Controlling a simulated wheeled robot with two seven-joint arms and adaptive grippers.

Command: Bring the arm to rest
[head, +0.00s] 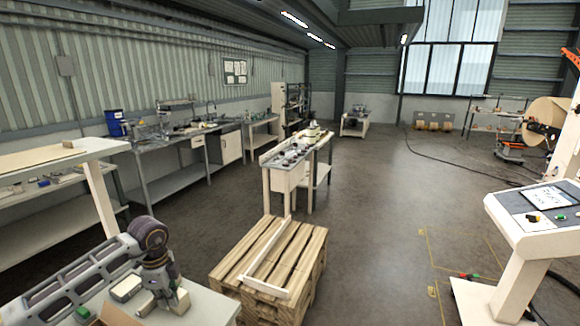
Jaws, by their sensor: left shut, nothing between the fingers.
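My left arm reaches in from the lower left over a pale table (210,306). Its wrist bends downward, and my left gripper (160,291) points down close above the tabletop. The gripper is shut with nothing between its fingers. Small pale blocks lie close around it: one block (126,288) to its left and another block (181,301) to its right. Whether the fingers touch any of them I cannot tell. My right gripper is not in view.
A wooden pallet stack (285,262) with a pale frame on top stands right of the table. A control console (545,215) stands at the right. A long workbench (290,165) is in the middle, a shelf table (60,157) at the left.

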